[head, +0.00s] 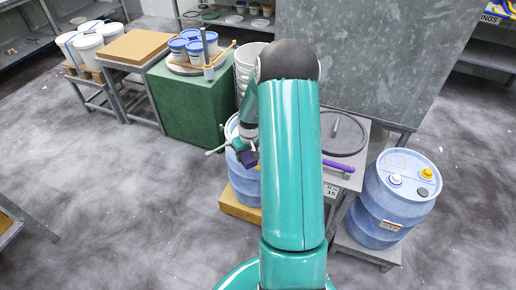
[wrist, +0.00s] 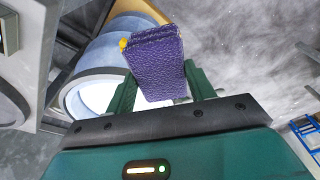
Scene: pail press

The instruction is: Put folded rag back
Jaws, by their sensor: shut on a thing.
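My gripper (wrist: 160,76) is shut on the folded rag (wrist: 157,62), a purple, pebbly-textured block gripped between two green fingers in the wrist view. The rag stands out beyond the fingertips. In the head view only a small dark purple bit of the rag (head: 249,158) shows, left of my teal arm. There my gripper (head: 244,147) is partly hidden by the arm and is above or in front of a blue drum (head: 244,184). In the wrist view the drum (wrist: 92,62) lies behind the rag, apparently below it; the gap cannot be judged.
A second blue drum (head: 392,205) stands at right on a low stand. A grey table (head: 350,181) holds a dark ring and a purple bar (head: 338,166). A green cabinet (head: 190,108) with pails stands behind left, near a grey metal panel (head: 375,60). Left floor is clear.

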